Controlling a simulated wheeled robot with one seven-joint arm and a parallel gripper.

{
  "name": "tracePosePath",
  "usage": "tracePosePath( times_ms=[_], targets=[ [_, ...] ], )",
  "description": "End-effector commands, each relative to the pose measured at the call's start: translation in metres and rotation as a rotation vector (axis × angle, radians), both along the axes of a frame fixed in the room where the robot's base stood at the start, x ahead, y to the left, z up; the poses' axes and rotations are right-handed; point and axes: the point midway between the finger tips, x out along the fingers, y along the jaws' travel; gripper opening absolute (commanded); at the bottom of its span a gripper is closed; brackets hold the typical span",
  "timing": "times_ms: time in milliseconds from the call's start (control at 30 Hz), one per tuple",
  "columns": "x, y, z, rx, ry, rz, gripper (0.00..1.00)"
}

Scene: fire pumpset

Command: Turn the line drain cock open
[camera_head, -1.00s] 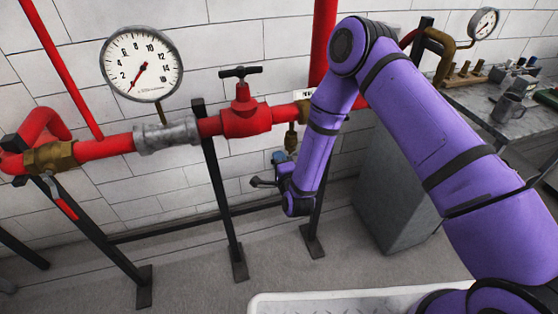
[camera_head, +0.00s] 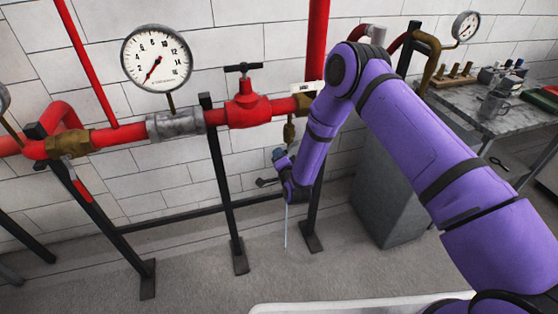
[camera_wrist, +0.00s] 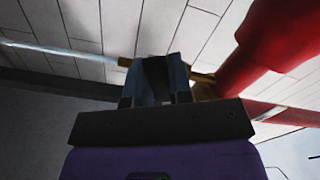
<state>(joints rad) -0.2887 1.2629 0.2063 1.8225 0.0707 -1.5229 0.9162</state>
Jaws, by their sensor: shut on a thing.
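The line drain cock is a small brass fitting (camera_head: 289,131) hanging under the red pipe, just right of the red handwheel valve. My gripper (camera_head: 280,154) is at its lower end, mostly hidden by my purple wrist in the head view. In the wrist view my blue-grey fingers (camera_wrist: 158,78) are shut on the cock's handle, which is largely hidden between them. Brass of the cock (camera_wrist: 203,79) shows behind the right finger. A thin pale stream of water (camera_wrist: 62,52) leaves the brass outlet; it also falls toward the floor in the head view (camera_head: 286,229).
The red pipe (camera_head: 218,117) runs along the wall on black stands (camera_head: 222,180). A large gauge (camera_head: 156,57) sits above it at left. A grey cabinet (camera_head: 390,195) and a workbench (camera_head: 470,105) stand at right.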

Motion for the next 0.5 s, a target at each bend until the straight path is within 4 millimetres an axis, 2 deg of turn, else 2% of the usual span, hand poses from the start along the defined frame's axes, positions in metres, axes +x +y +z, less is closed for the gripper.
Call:
tracePosePath(
  times_ms=[500],
  targets=[
    [0.008,-0.021,-0.027,-0.474,-0.134,0.001,0.0]
  ],
)
